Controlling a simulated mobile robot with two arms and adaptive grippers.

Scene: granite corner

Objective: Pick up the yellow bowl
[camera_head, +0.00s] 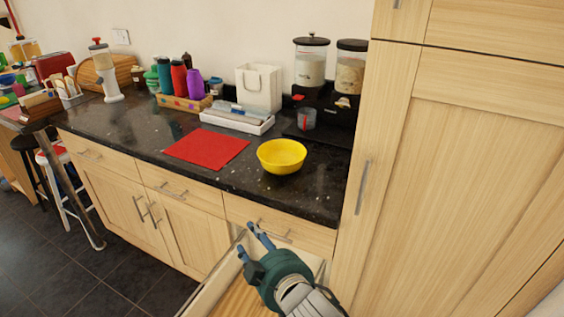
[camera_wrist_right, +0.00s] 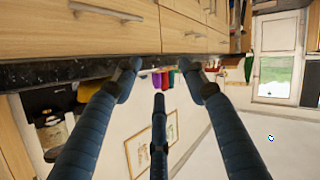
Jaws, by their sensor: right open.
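The yellow bowl (camera_head: 282,157) sits upright on the dark granite counter (camera_head: 318,187), near its front edge, in the head view. It looks empty. My right gripper (camera_head: 248,240) is in front of the cabinets, below the counter edge and below the bowl, apart from it. Its blue fingers are spread and hold nothing. My left gripper is in neither view.
A red mat (camera_head: 206,149) lies left of the bowl. A tall wood cabinet (camera_head: 470,170) closes the right side. Light wood panels (camera_head: 212,283) jut out below the drawers beside my gripper.

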